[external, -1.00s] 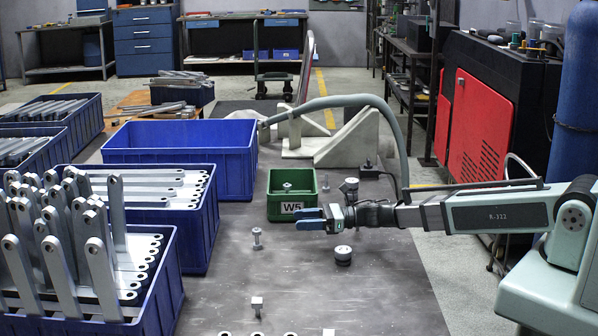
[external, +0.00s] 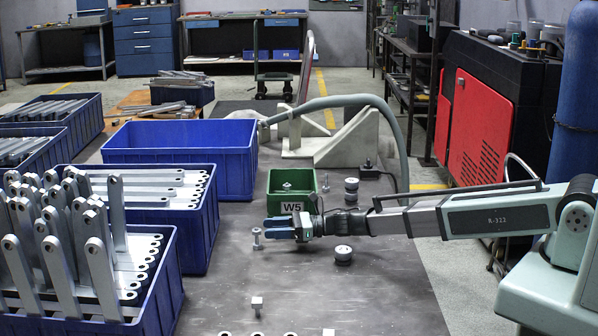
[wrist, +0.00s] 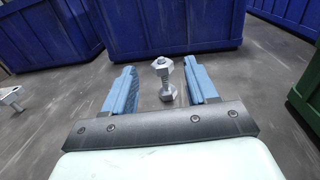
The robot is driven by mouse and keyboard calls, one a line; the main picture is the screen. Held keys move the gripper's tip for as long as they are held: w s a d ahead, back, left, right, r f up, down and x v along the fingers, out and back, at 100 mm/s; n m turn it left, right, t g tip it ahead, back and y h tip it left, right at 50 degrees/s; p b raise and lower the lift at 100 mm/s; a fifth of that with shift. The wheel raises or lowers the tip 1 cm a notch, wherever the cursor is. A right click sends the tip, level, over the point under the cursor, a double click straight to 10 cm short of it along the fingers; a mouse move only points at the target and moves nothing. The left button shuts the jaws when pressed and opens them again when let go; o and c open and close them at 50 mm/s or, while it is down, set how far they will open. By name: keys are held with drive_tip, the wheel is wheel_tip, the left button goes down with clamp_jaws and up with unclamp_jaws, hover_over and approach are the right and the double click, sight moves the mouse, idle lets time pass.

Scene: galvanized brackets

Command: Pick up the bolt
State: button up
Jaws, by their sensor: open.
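A grey metal bolt (external: 257,238) stands upright on the dark table, left of the green bin's front. In the wrist view the bolt (wrist: 164,80) shows between the two blue fingers, with a hex head on top and a wider foot, and a gap to each finger. My gripper (external: 268,228) is open and low over the table, its fingertips close to the bolt from the right. In the wrist view my gripper (wrist: 158,67) holds nothing.
A green bin (external: 291,208) marked W5 stands just behind my gripper. Blue crates (external: 180,170) stand left and behind. Another bolt (external: 257,303) stands nearer the front.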

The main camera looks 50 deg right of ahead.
sight(259, 230)
drive_tip(key=x, duration=0.5)
drive_tip(key=shift+w+f, duration=0.1)
drive_tip(key=shift+f, duration=0.15)
drive_tip(key=shift+c, duration=0.4)
clamp_jaws()
drive_tip(key=shift+r, duration=0.1)
